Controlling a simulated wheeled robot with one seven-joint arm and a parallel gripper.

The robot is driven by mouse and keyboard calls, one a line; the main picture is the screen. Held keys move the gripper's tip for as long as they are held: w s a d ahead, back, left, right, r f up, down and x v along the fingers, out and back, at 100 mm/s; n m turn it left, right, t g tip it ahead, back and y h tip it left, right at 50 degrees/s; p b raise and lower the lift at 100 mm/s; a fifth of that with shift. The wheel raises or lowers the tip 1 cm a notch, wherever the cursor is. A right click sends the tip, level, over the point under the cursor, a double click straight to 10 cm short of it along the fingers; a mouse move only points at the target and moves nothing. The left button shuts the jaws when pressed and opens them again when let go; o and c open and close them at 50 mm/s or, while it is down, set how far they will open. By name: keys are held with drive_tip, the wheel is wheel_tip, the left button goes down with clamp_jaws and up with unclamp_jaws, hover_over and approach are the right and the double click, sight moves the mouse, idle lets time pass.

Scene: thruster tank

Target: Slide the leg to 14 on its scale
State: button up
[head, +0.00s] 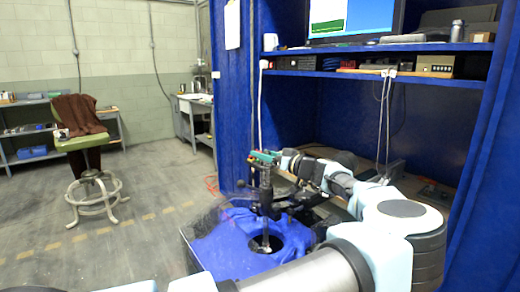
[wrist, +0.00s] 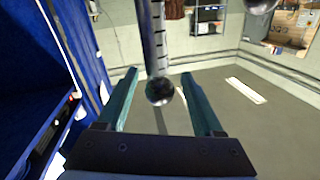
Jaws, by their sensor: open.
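A pale vertical strip with dark tick marks (wrist: 158,45) comes down from the top of the wrist view. A dark, shiny round knob (wrist: 160,91) is at its lower end. No numbers are readable, and I cannot tell where the leg stands on the scale. My gripper (wrist: 160,73) is open, its green fingers on either side of the knob with gaps showing; I cannot tell the depth between them. In the head view my gripper (head: 264,157) is at the top of a dark upright post (head: 266,190) over the blue-covered tank (head: 225,245).
A round dark opening (head: 262,243) is in the blue cover below the post. A small dark knob (head: 240,183) sticks out left of the post. Blue shelving (head: 350,76) with a monitor (head: 350,17) stands behind. A green stool (head: 85,140) is far left, with open floor between.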

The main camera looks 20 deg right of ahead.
drive_tip(key=shift+x, duration=0.9)
clamp_jaws()
idle(0.9)
